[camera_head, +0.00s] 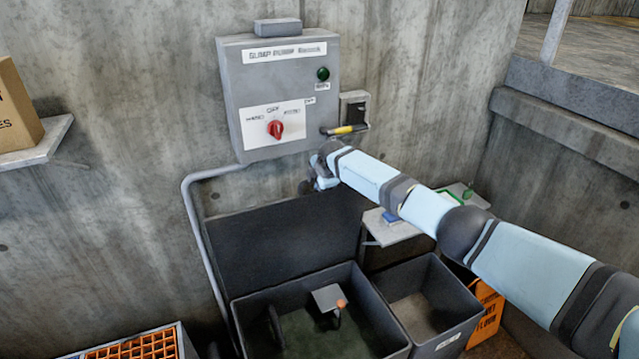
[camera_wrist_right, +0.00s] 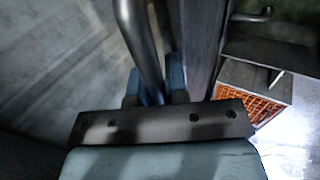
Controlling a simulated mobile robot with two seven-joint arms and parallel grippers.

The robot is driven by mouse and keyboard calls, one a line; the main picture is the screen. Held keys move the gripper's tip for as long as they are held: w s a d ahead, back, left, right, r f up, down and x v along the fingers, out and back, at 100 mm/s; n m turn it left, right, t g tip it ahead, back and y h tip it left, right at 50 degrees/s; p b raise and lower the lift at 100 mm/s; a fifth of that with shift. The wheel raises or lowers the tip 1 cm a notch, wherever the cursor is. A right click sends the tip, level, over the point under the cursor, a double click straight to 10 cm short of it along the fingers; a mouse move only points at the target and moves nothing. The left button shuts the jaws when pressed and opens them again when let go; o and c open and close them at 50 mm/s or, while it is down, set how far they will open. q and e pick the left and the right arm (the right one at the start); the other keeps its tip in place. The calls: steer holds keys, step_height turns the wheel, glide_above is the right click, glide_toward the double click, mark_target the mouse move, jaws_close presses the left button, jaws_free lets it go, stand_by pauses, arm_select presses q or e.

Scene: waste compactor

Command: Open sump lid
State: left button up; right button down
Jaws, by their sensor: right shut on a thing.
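The dark grey sump lid (camera_head: 280,240) stands raised, nearly upright, at the back of the open sump (camera_head: 240,310), by the concrete wall. The sump holds greenish liquid and a grey pump with an orange part (camera_head: 328,298). My right gripper (camera_head: 316,184) is at the lid's top right edge. In the right wrist view, my right gripper (camera_wrist_right: 156,92) is shut on a curved metal bar, the lid handle (camera_wrist_right: 142,45). In the head view the handle is hidden by the gripper. My left gripper is out of view.
A grey control box (camera_head: 235,90) with a red knob (camera_head: 275,129) hangs just above the gripper. A conduit (camera_head: 191,215) runs down at left. A second grey bin (camera_head: 425,300) and a small shelf (camera_head: 395,235) are at right. An orange grate (camera_head: 135,350) lies at lower left.

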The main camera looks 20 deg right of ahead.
steer(key=c, duration=1.1)
jaws_free()
steer(key=shift+s+f, duration=0.15)
steer(key=shift+f, duration=0.05)
steer(key=v, duration=1.4)
steer(key=shift+r+p, duration=0.25)
steer(key=shift+p, duration=0.15)
steer(key=shift+c, duration=0.3)
